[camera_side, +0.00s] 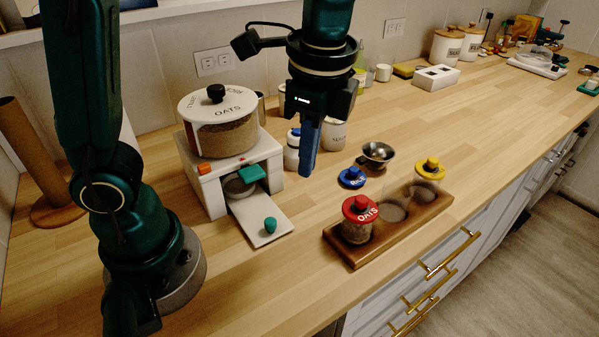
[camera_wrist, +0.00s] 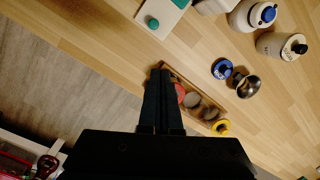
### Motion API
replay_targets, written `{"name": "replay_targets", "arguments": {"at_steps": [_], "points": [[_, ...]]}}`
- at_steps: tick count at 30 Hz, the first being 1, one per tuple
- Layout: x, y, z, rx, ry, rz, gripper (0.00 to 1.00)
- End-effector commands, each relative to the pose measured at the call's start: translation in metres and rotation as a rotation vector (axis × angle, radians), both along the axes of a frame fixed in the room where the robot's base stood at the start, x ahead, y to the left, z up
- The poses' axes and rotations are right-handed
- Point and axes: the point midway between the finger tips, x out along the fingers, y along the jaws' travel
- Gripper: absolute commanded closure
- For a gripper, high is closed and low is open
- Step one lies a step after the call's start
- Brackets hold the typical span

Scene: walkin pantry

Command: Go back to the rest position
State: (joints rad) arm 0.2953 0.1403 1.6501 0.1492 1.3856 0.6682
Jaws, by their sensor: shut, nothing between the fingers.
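My gripper (camera_side: 308,150) hangs pointing down above the counter, its blue fingers together and empty. In the wrist view my gripper (camera_wrist: 162,73) reaches over the near end of the wooden tray. In the side view the wooden tray (camera_side: 352,258) holds a jar with a red OATS lid (camera_side: 360,208), an open jar (camera_side: 393,208) and a jar with a yellow lid (camera_side: 429,168). A blue lid (camera_side: 352,177) lies on the counter behind the tray, next to a small metal bowl (camera_side: 378,154).
A white dispenser stand (camera_side: 207,189) carries a large OATS canister (camera_side: 222,135), with a tongue-like plate (camera_side: 262,222) in front. White jars (camera_side: 333,134) stand behind my gripper. A wooden paper-towel post (camera_side: 28,150) is at far left. The counter's front left is clear.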

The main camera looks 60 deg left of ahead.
Motion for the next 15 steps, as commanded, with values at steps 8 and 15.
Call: {"name": "replay_targets", "arguments": {"at_steps": [8, 15], "points": [[-0.036, 0.031, 0.027, -0.123, -0.242, 0.316, 1.00], [-0.064, 0.042, 0.018, -0.255, -0.434, 0.641, 1.00]]}}
